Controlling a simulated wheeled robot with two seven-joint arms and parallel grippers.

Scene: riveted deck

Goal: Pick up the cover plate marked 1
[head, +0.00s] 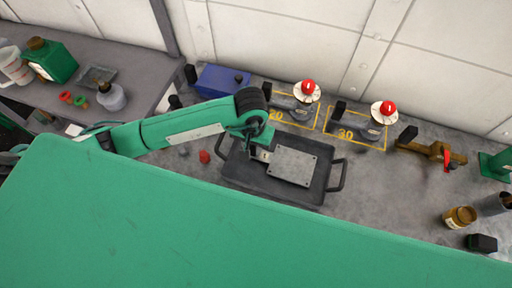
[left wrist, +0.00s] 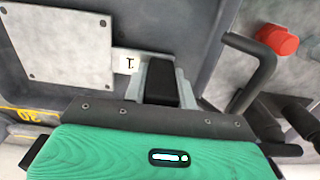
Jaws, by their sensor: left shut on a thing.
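The cover plate (head: 293,166) is a flat grey square with a small screw or hole at each corner. It is over the dark tray (head: 272,195), and I cannot tell whether it touches the tray's floor. In the left wrist view the plate (left wrist: 72,45) fills the upper left, and its narrow tab carries a white label (left wrist: 128,62) with a dark mark, seen turned. My left gripper (head: 262,150) is shut on this tab at the plate's left side; its fingers also show in the left wrist view (left wrist: 161,82). My right gripper is not in view.
A blue box (head: 221,80) is behind my left arm. A small red piece (head: 204,156) lies left of the tray.

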